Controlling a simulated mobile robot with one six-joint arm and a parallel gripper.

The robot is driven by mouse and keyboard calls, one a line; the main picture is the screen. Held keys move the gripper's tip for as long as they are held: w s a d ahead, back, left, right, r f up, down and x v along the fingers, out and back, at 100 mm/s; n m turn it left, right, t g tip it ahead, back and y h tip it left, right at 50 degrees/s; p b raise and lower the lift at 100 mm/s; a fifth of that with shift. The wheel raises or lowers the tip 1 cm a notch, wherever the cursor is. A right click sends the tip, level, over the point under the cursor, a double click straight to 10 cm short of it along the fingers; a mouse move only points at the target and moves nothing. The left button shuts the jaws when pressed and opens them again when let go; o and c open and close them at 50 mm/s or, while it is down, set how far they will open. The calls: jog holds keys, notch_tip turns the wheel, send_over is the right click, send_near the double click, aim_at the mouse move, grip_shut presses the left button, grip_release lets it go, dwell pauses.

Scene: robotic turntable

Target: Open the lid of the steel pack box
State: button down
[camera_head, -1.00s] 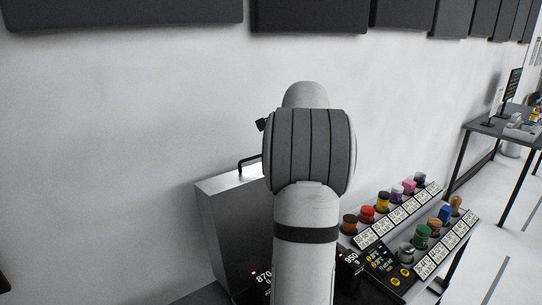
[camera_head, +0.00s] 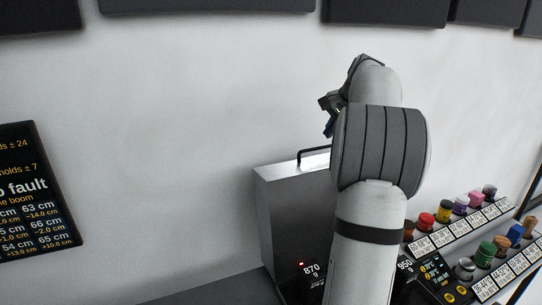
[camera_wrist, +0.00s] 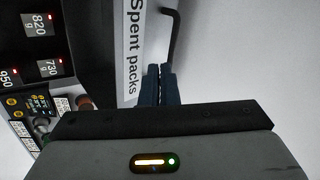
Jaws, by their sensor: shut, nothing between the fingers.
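The steel pack box (camera_head: 290,205) is a grey metal box standing against the wall, left of my arm. A dark bar handle (camera_head: 314,152) rises from its top, and the lid looks closed. My arm hides the box's right part. My gripper (camera_head: 328,127) is above the handle and looks apart from it. In the wrist view the shut, empty blue fingertips (camera_wrist: 160,70) point toward the black handle (camera_wrist: 173,35), which lies just beyond them. A white "Spent packs" label (camera_wrist: 133,50) is beside the fingers.
A black text panel (camera_head: 38,190) hangs on the left wall.

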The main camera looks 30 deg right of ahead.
jog(key=w+a+f+n+g, duration=0.2)
jog(key=w+a+n, duration=0.6)
jog(key=a, duration=0.1)
jog(key=w+a+f+n+g, duration=0.2)
jog(key=w+a+n, duration=0.6)
jog(key=w+a, duration=0.15)
jog(key=f, duration=0.8)
jog(key=shift+w+f, duration=0.25)
jog(key=shift+f, duration=0.15)
jog(key=shift+s+f, duration=0.15)
jog(key=shift+f, duration=0.2)
jog(key=s, duration=0.3)
jog(key=shift+s+a+r+m+p, duration=0.1)
jog(key=shift+s+r+m+p, duration=0.1)
jog(key=shift+m+p, duration=0.15)
jog(key=shift+s, duration=0.1)
